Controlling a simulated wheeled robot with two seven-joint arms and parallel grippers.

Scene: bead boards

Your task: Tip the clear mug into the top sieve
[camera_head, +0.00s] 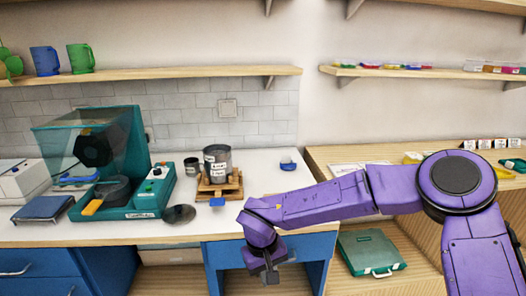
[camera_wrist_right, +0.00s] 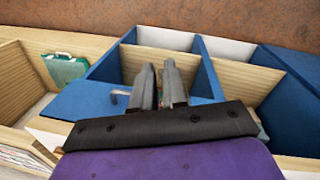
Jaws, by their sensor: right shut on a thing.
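A dark grey, labelled cylinder that looks like the sieve stack (camera_head: 217,158) stands upright on a wooden stand (camera_head: 222,189) on the white counter. A small dark grey mug (camera_head: 191,167) stands just left of it; I cannot tell whether it is the clear mug. My right gripper (camera_head: 270,276) is low in front of the counter, well below the sieves. The grip itself is hidden. My left gripper is not in view.
A teal machine (camera_head: 105,165) stands on the counter at left, with a black disc (camera_head: 180,214) near the front edge. A blue mug (camera_head: 45,61) and a green mug (camera_head: 81,58) are on the upper shelf (camera_head: 180,77). A green case (camera_head: 370,252) lies at lower right.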

